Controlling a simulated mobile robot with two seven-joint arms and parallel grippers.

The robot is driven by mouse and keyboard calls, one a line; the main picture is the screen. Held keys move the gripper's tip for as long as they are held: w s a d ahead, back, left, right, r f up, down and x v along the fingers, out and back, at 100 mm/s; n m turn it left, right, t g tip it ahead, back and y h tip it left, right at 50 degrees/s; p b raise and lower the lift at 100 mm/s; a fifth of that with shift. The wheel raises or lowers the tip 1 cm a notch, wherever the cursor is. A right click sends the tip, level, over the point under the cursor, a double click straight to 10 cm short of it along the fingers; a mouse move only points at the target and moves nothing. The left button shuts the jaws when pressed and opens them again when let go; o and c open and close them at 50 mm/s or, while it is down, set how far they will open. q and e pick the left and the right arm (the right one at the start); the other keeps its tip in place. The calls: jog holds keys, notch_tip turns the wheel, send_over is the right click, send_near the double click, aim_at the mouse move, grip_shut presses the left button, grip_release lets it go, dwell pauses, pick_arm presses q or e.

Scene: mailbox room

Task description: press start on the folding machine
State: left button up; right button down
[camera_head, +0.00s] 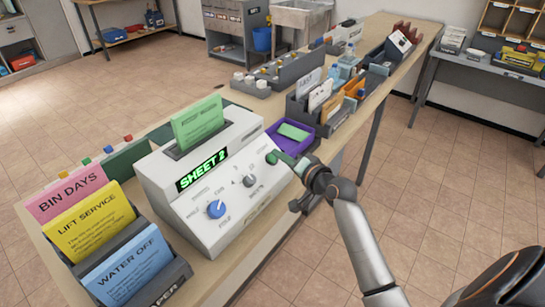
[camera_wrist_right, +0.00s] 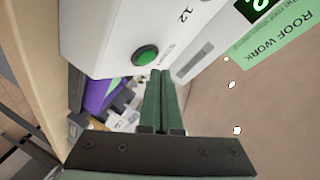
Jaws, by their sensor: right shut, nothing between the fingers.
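The white folding machine (camera_head: 222,165) stands on the long wooden bench, with a green sheet (camera_head: 197,122) upright in its top slot. Its lit display (camera_head: 202,171) reads "SHEET 2". On its sloping front are a blue knob (camera_head: 216,209), a grey knob (camera_head: 250,181) and a round green button (camera_head: 272,158). The button (camera_wrist_right: 145,54) also shows in the right wrist view. My right gripper (camera_head: 281,158) is shut and empty, its fingertips (camera_wrist_right: 161,76) close beside the button. I cannot tell whether they touch it. My left gripper is out of view.
A rack of pink, yellow and blue cards (camera_head: 100,235) stands left of the machine. A purple tray (camera_head: 292,136) with green paper sits behind my right gripper. Sorters of envelopes (camera_head: 320,98) stand farther along the bench. The tiled floor at right is open.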

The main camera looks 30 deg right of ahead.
jog(key=r+p, duration=0.1)
jog(key=s+r+p, duration=0.1)
jog(key=s+d+r+p, duration=0.1)
jog(key=r, duration=0.1)
jog(key=shift+s, duration=0.25)
dwell(0.5)
